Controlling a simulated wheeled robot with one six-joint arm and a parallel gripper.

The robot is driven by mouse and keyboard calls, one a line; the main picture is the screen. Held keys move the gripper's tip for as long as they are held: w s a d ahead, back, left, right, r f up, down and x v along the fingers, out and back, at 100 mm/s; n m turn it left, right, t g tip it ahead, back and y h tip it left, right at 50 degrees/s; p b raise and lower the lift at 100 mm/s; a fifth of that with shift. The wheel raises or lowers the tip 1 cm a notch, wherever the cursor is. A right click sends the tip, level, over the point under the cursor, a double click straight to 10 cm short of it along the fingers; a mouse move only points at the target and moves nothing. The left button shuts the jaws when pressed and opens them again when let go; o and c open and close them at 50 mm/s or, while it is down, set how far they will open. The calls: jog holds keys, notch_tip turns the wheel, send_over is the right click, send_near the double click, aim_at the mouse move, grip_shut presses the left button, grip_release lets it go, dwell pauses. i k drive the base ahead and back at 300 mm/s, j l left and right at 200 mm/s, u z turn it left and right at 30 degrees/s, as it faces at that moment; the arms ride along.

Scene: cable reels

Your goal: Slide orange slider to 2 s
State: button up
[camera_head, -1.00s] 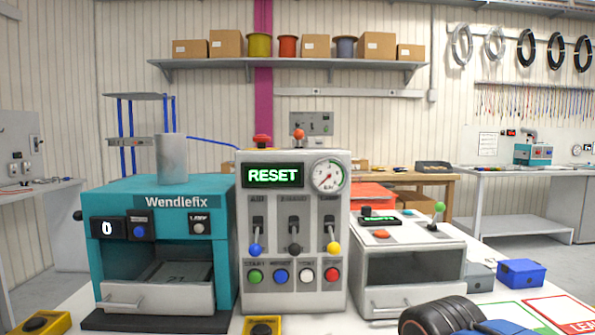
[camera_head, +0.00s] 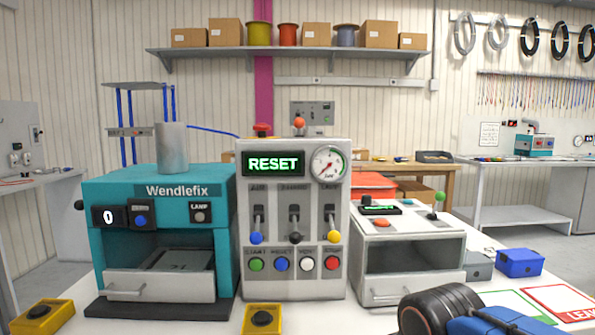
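A small orange knob (camera_head: 299,122) shows just above the top edge of the white control panel (camera_head: 340,215). I cannot tell whether it is the orange slider; no scale or track shows with it. The panel's three levers have a blue knob (camera_head: 256,238), a black knob (camera_head: 295,237) and a yellow knob (camera_head: 333,237), all down. Its green display (camera_head: 273,163) reads RESET. A flat orange-red button (camera_head: 382,223) sits on the white box at right. My gripper is not in view; a black and blue part at the lower right looks like my arm.
A teal Wendlefix machine (camera_head: 113,243) with an open front stands left of the panel. A white box (camera_head: 451,260) with a green-knobbed lever (camera_head: 440,197) stands to the right. Yellow button boxes (camera_head: 42,316) are at the table's front. A blue box (camera_head: 519,262) lies farther right.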

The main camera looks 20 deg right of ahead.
aim_at(299, 123)
jog(key=j+z, duration=0.25)
jog(key=j, duration=0.25)
jog(key=j+z, duration=0.25)
jog(key=j, duration=0.3)
jog(key=l+u, duration=0.15)
jog(key=l, duration=0.25)
jog(key=k+l+u, duration=0.2)
jog(key=l, duration=0.2)
jog(key=l+u, duration=0.15)
jog(key=l, duration=0.25)
jog(key=k+l+u, duration=0.15)
jog(key=l, duration=0.2)
jog(key=k+l+u, duration=0.15)
jog(key=l, duration=0.2)
jog(key=k+l+u, duration=0.2)
jog(key=l, duration=0.15)
